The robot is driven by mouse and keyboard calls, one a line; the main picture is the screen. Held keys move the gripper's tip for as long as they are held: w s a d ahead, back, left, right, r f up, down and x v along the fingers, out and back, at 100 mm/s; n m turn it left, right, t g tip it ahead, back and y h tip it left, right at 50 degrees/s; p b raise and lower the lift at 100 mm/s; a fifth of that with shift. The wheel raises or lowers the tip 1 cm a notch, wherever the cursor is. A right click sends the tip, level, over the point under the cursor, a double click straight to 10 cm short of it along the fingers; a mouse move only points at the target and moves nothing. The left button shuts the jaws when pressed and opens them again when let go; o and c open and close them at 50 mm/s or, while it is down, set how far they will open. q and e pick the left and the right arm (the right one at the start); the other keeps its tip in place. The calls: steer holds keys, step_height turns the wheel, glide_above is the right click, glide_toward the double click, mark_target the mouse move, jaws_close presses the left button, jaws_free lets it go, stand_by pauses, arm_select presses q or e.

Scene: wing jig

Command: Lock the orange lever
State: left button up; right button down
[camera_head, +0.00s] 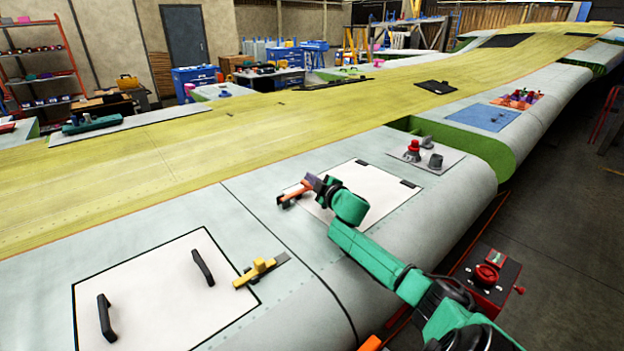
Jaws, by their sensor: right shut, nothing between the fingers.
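The orange lever (296,192) sits at the left edge of the white panel (375,198) in the middle of the grey wing skin. My right gripper (311,183) is at the right end of the lever, at the end of the green arm. It is shut and empty. The gripper hides part of the lever's right end, and I cannot tell whether they touch. My left gripper is out of view.
A yellow lever (261,270) is at the edge of the nearer white panel (150,290), which has two black handles. A plate with red and grey knobs (428,158) lies beyond the arm. A red-knobbed box (486,280) stands at the lower right.

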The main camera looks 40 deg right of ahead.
step_height(320, 180, up, 4)
steer(key=p, duration=0.3)
steer(key=shift+w+p, duration=0.1)
steer(key=shift+p, duration=0.3)
steer(key=v, duration=0.3)
steer(key=d+b+v, duration=0.1)
steer(key=v, duration=0.5)
steer(key=shift+d+r+b, duration=0.4)
steer(key=shift+s+r, duration=0.3)
steer(key=shift+s, duration=0.35)
